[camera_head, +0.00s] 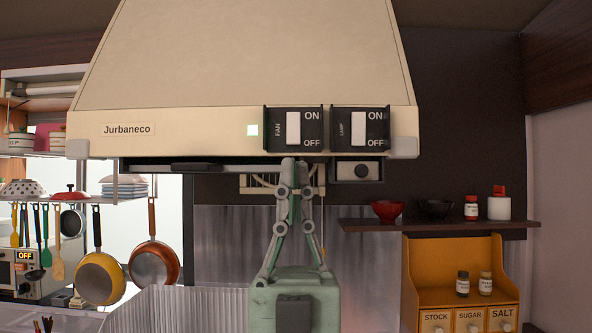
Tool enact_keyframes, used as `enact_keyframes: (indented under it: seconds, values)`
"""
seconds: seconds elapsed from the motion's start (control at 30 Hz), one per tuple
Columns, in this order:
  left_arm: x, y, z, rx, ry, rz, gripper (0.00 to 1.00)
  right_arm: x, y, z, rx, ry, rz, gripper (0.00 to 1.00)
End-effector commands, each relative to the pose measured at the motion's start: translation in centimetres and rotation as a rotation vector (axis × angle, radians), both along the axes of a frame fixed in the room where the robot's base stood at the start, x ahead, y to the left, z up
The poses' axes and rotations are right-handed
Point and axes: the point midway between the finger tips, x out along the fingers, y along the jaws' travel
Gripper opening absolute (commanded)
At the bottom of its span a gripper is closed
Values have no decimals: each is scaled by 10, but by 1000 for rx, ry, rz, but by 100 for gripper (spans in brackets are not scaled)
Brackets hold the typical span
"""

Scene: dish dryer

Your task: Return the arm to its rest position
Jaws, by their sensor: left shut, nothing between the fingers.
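My left gripper (289,165) points upward in the middle of the head view. Its fingers are together with nothing between them. The fingertips overlap the lower edge of the cream range hood (205,120), just below the fan switch (293,129). I cannot tell whether they touch the hood. The lamp switch (360,129) sits to the right of the fan switch. A small light (252,130) glows on the hood, left of the switches. My right gripper is not in view.
At left, a rack (120,187) holds dishes, with two pans (99,277) hanging below. At right, a dark shelf (440,226) bears bowls and jars above a yellow spice cabinet (452,255). A corrugated metal panel (185,308) stands at lower left of the gripper.

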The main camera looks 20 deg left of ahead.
Motion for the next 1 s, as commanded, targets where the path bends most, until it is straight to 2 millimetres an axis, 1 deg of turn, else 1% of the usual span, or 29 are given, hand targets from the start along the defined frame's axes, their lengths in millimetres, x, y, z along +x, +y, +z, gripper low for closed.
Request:
enact_keyframes:
  seconds: [0.03, 0.13, 0.2, 0.27, 0.57, 0.67, 0.77, 0.8, 0.87, 0.9, 0.97, 1.0]
  values:
    - [-1, 0, -3, -1, 0, 0, 0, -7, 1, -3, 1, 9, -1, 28]
    - [-2, 0, -4, 0, 0, 1, 0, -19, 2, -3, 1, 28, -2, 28]
    - [-2, 0, -4, 0, 0, 1, 0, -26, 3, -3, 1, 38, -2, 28]
    - [-2, 0, -4, 0, 0, 1, 0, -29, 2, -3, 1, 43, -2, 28]
    - [1, -1, -5, 2, 5, 2, 0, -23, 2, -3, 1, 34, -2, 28]
    - [20, -4, -18, 19, 48, 7, 0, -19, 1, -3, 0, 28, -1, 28]
    - [61, -9, -48, 60, 143, 12, 0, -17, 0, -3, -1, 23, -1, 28]
    - [82, -13, -66, 82, 195, 12, 0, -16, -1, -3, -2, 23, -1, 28]
    - [114, -17, -99, 114, 281, 9, 0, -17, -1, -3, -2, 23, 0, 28]
    - [135, -19, -122, 135, 342, 6, 0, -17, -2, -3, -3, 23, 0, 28]
    - [162, -21, -159, 164, 431, 0, 0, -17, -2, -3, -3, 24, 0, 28]
    - [179, -23, -185, 181, 491, -6, 0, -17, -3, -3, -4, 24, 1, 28]
